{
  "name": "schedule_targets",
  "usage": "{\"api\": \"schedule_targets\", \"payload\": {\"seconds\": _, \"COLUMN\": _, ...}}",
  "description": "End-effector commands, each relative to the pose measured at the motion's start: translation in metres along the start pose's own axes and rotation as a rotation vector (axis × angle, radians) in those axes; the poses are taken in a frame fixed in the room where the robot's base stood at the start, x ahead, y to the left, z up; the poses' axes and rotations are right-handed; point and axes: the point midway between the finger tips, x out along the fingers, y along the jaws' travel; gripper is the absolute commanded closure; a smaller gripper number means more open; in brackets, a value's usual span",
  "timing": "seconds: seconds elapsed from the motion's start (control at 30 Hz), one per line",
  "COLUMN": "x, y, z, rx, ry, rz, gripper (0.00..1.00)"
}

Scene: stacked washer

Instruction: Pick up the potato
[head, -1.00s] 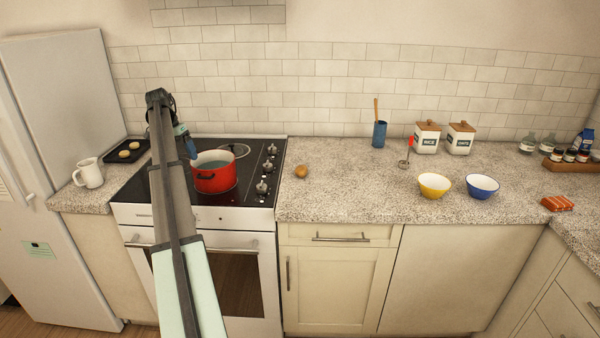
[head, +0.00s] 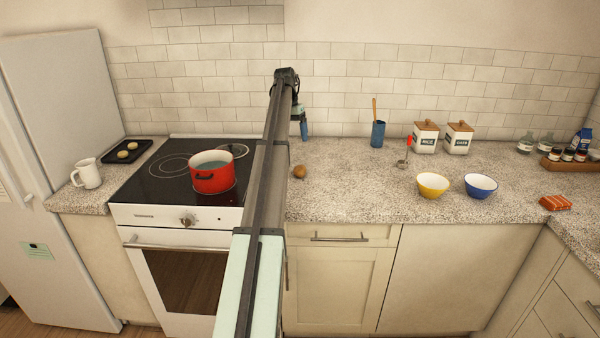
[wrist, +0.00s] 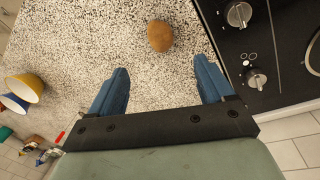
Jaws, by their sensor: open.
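The potato (head: 299,172) is small, brown and oval, and lies on the speckled counter (head: 350,200) just right of the stove. In the wrist view the potato (wrist: 160,36) lies ahead of my gripper (wrist: 165,82), centred between its two blue fingers and beyond their tips. My gripper is open and empty, and nothing touches the potato. In the head view my gripper (head: 303,128) hangs from the arm's end above the counter, with only part of its blue fingers showing.
The stove (head: 165,185) with a red pot (head: 212,178) is left of the potato. A yellow bowl (head: 432,186), a blue bowl (head: 479,186) and a blue utensil cup (head: 377,134) stand to the right. The counter around the potato is clear.

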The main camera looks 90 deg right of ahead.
Motion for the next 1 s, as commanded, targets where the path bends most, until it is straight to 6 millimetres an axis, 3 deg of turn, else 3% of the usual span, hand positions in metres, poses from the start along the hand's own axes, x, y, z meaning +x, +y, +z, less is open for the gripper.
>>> {"api": "schedule_targets", "payload": {"seconds": 0.23, "x": 0.019, "y": 0.002, "z": 0.0, "rx": 0.0, "ry": 0.0, "rz": -0.001, "gripper": 0.19}}
{"api": "schedule_targets", "payload": {"seconds": 0.6, "x": 0.078, "y": 0.001, "z": 0.0, "rx": 0.0, "ry": 0.0, "rz": -0.001, "gripper": 0.19}}
{"api": "schedule_targets", "payload": {"seconds": 1.0, "x": 0.106, "y": 0.0, "z": -0.002, "rx": 0.001, "ry": -0.001, "rz": 0.0, "gripper": 0.19}}
